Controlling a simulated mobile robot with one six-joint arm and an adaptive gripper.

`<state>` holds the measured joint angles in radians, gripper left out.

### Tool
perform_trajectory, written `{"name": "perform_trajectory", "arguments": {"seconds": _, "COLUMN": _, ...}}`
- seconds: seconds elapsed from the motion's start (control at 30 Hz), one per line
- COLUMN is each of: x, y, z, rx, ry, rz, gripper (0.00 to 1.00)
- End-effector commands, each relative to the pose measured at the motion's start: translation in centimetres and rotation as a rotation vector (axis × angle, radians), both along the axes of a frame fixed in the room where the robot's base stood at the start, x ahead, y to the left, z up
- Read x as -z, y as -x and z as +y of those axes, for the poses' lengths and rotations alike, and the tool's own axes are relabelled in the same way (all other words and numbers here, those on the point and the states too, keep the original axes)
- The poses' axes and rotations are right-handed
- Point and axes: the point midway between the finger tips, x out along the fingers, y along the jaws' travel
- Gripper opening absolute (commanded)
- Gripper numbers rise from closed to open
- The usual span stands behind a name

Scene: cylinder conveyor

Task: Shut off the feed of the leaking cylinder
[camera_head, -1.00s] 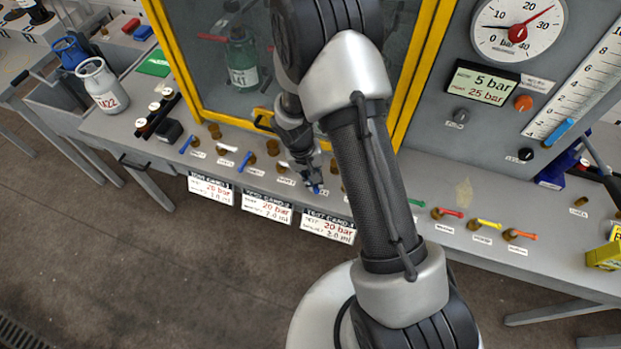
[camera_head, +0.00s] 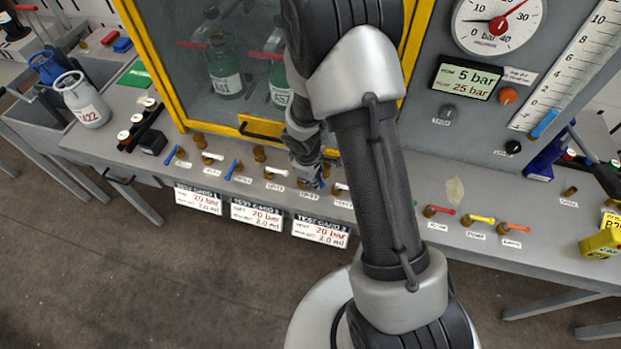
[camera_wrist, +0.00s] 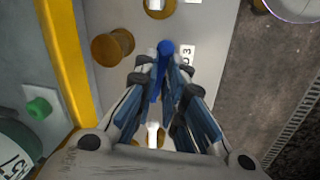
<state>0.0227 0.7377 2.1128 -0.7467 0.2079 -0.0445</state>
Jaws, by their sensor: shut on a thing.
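My gripper (camera_head: 312,178) is low at the bench's front row of valves. In the wrist view its fingers (camera_wrist: 164,75) are closed around a blue valve handle (camera_wrist: 165,47), beside a label ending in "D3". Two other blue handles, the left one (camera_head: 172,155) and the middle one (camera_head: 234,169), are free. Green cylinders with red tops, one (camera_head: 224,70) labelled 41 and one (camera_head: 278,82) labelled 57, stand behind the yellow-framed window. My arm hides part of the window and any cylinder farther right. I cannot see a leak.
White handles (camera_head: 212,157) alternate with the blue ones. Brass knobs (camera_wrist: 112,47) stand close to my fingers. Red (camera_head: 440,210), yellow (camera_head: 481,219) and orange (camera_head: 515,228) handles sit to the right. The panel display (camera_head: 467,80) reads 5 bar and 25 bar.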

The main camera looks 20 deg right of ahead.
Motion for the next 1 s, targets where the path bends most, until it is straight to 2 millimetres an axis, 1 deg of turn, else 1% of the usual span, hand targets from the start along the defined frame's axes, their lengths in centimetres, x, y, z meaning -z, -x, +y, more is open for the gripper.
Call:
{"name": "perform_trajectory", "arguments": {"seconds": 0.2, "x": -0.1, "y": -0.32, "z": -0.37, "rx": -0.123, "ry": -0.001, "rz": -0.001, "gripper": 0.0}}
{"name": "perform_trajectory", "arguments": {"seconds": 0.4, "x": -0.06, "y": -0.51, "z": -0.49, "rx": -0.187, "ry": 0.0, "rz": -0.002, "gripper": 0.0}}
{"name": "perform_trajectory", "arguments": {"seconds": 0.97, "x": -0.03, "y": -0.6, "z": -0.54, "rx": -0.214, "ry": -0.001, "rz": -0.002, "gripper": 0.0}}
{"name": "perform_trajectory", "arguments": {"seconds": 1.0, "x": -0.03, "y": -0.6, "z": -0.54, "rx": -0.213, "ry": 0.0, "rz": -0.002, "gripper": 0.13}}
